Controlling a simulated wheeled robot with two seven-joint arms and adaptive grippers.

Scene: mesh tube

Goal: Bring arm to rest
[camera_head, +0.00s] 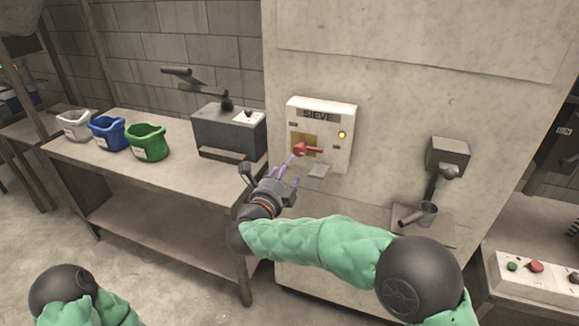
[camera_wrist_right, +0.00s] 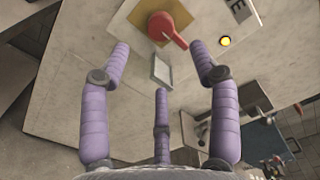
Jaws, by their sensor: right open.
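My right gripper (camera_head: 290,172) reaches toward the white SIEVE panel (camera_head: 345,112) on the grey machine. In the right wrist view its purple fingers (camera_wrist_right: 160,72) are spread, with nothing between them. The panel carries a red rotary handle (camera_head: 312,149) on a yellow plate and a lit yellow lamp (camera_head: 342,135). The red handle also shows in the wrist view (camera_wrist_right: 162,27), beyond the fingertips and apart from them as far as I can tell. My left arm shows at the lower left; its gripper is out of the picture.
A table (camera_head: 180,170) on the left bears white (camera_head: 75,125), blue (camera_head: 107,133) and green (camera_head: 147,142) containers and a dark box device (camera_head: 228,132). A spout (camera_head: 425,212) juts from the machine at the right. A button box (camera_head: 540,280) stands at the lower right.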

